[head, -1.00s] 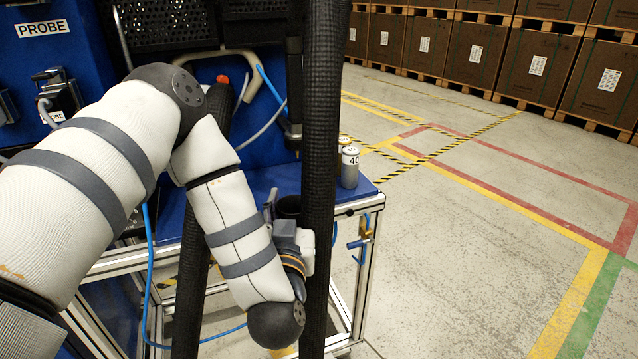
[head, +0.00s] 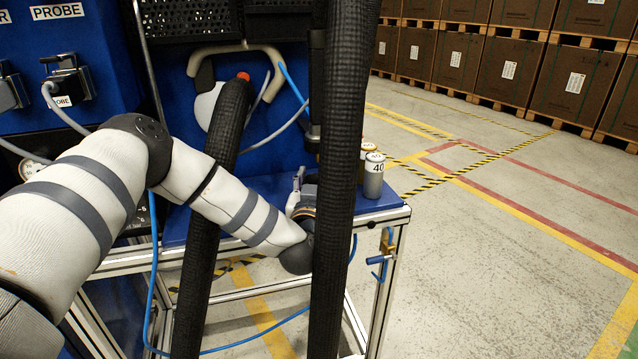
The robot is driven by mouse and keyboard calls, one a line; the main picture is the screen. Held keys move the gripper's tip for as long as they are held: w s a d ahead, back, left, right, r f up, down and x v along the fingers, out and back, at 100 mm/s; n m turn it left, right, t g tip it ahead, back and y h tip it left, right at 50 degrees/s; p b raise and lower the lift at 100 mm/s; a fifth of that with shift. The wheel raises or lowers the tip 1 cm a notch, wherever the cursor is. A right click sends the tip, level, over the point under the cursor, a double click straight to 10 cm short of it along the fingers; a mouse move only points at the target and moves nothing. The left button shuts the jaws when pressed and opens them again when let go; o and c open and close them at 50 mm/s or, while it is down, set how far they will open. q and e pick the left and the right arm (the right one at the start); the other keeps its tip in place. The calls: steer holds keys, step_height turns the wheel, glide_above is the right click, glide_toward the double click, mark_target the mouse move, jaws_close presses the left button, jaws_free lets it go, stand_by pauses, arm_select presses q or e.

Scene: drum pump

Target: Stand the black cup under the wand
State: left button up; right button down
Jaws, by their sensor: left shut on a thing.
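My left gripper (head: 299,190) is low over the blue bench top, partly hidden behind a thick black sleeved hose. It is shut on the black cup, of which only a dark sliver (head: 312,179) seems to show beside the hose. The cup's base and contents are hidden. A dark upright rod, likely the wand (head: 314,100), hangs above the gripper with its lower end near the bench's back. Whether the cup is directly beneath it I cannot tell. My right gripper is not in view.
The thick black hose (head: 340,150) crosses in front of the bench (head: 265,188); a second one (head: 212,190) leans at the left. Cans, one marked 40 (head: 374,176), stand at the bench's right. Blue cables hang around. The floor to the right is clear.

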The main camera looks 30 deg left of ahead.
arm_select(q)
steer(key=shift+r, duration=0.1)
steer(key=shift+c, duration=0.2)
steer(key=o, duration=0.5)
steer(key=shift+f, duration=0.2)
steer(key=o, duration=0.5)
steer(key=shift+c, duration=0.2)
